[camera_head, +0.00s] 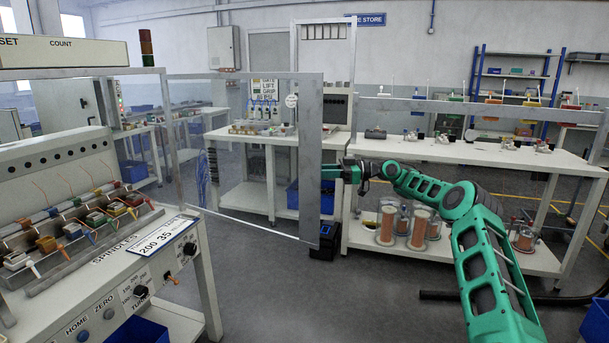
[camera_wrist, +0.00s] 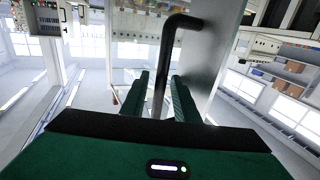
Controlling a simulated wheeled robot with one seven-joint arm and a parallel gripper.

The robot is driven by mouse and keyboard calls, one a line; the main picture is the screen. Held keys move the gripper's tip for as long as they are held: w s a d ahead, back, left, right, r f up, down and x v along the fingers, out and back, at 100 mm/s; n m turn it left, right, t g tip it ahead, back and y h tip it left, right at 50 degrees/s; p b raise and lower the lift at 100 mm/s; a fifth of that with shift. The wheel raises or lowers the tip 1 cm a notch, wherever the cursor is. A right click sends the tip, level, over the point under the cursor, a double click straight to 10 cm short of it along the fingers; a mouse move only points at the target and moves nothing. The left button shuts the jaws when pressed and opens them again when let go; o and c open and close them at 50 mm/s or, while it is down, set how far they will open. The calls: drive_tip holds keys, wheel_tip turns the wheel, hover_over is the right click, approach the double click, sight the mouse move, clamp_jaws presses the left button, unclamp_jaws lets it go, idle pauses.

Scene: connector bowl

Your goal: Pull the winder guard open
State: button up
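The winder guard is a clear panel in a grey metal frame (camera_head: 308,150). In the head view it stands upright beside the winder (camera_head: 110,265), reaching from a post near the winder out to the middle of the picture. My gripper (camera_head: 353,172) is at the right edge of the guard frame, on the far end of my green arm. In the wrist view a black bent handle (camera_wrist: 162,75) runs between my two green fingers (camera_wrist: 160,98). A gap shows between the handle and the left finger; contact on the right is unclear. The grey frame upright also shows in the wrist view (camera_wrist: 205,60).
A white bench (camera_head: 475,153) runs behind my arm, with copper wire spools (camera_head: 420,228) on its lower shelf. A blue bin (camera_head: 138,332) is below the winder and another (camera_head: 597,322) is at the lower right. The floor (camera_head: 300,300) in front of the guard is clear.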

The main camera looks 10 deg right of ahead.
drive_tip(key=shift+d, duration=0.1)
drive_tip(key=shift+s+d, duration=0.1)
drive_tip(key=shift+d, duration=0.1)
drive_tip(key=s+d, duration=0.1)
drive_tip(key=d, duration=0.9)
drive_tip(key=shift+s+d, duration=0.15)
drive_tip(key=shift+s, duration=0.05)
idle(0.5)
